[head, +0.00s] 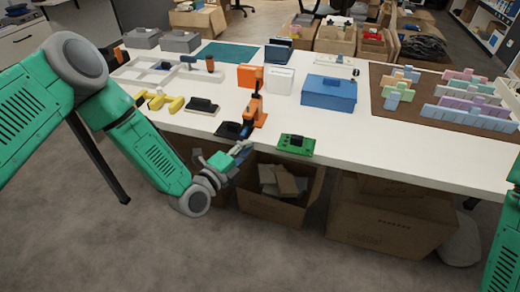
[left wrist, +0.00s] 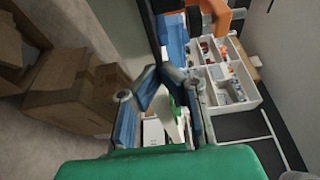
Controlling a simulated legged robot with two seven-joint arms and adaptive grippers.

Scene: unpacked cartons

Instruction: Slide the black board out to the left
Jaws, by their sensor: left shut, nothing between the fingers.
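The black board (head: 228,130) lies flat near the front edge of the white table, at the foot of an orange upright tool (head: 256,108). My left gripper (head: 242,149) is shut and empty at the table's front edge, just in front of and slightly right of the board. Whether it touches the board cannot be told. In the left wrist view the fingers of my left gripper (left wrist: 162,75) show close up; the black board cannot be made out there. My right gripper is out of view; only part of my right arm shows at the right edge.
A green circuit board (head: 296,145) lies to the right at the front edge. A black-handled block (head: 202,106) and yellow pieces (head: 160,101) lie to the left. A blue box (head: 329,93) stands behind on the right. Open cartons (head: 270,207) stand below the table.

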